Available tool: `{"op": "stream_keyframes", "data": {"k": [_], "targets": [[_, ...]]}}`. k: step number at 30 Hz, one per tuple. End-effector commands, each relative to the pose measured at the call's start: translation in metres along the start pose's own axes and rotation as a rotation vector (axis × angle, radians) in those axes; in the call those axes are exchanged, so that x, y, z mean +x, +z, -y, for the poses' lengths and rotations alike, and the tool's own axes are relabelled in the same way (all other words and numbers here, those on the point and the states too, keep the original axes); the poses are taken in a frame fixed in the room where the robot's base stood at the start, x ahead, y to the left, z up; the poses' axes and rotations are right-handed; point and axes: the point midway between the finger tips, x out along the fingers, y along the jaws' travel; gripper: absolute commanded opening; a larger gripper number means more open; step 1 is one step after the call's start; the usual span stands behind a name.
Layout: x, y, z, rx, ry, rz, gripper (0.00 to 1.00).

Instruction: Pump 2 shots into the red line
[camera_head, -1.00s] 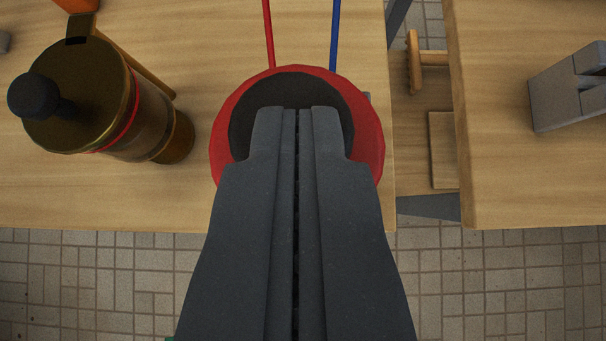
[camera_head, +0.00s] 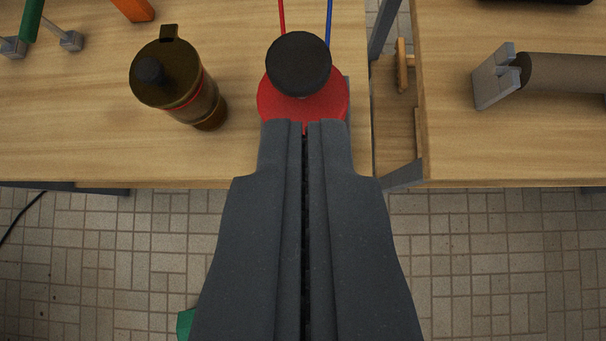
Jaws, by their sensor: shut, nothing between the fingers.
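A pump with a round black knob (camera_head: 298,63) and a wider red base (camera_head: 275,103) stands near the front edge of the left table. The knob stands above the base, and a bit of its stem shows. A red line (camera_head: 282,16) and a blue line (camera_head: 329,20) run away behind it. My gripper (camera_head: 305,124) is shut and empty. Its fingertips overlap the near edge of the red base in the picture; their height above it is hard to tell. The black knob is clear of the fingers in view.
A brown-gold canister (camera_head: 178,82) with a black knob stands left of the pump. The wooden table (camera_head: 70,140) also bears an orange item (camera_head: 134,8) and a green bar (camera_head: 31,18). Right, past a gap, another table (camera_head: 520,155) holds a grey block (camera_head: 495,78) and a brown cylinder (camera_head: 568,72).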

Motion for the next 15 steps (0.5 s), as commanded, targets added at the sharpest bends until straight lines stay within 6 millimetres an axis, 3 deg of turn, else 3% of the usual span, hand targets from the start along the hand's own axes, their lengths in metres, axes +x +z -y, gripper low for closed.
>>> {"op": "stream_keyframes", "data": {"k": [11, 15], "targets": [[-0.004, -0.003, 0.003, -0.004, 0.0, -0.005, 0.0], [-0.023, -0.032, 0.032, -0.03, -0.004, -0.043, 0.0]]}}
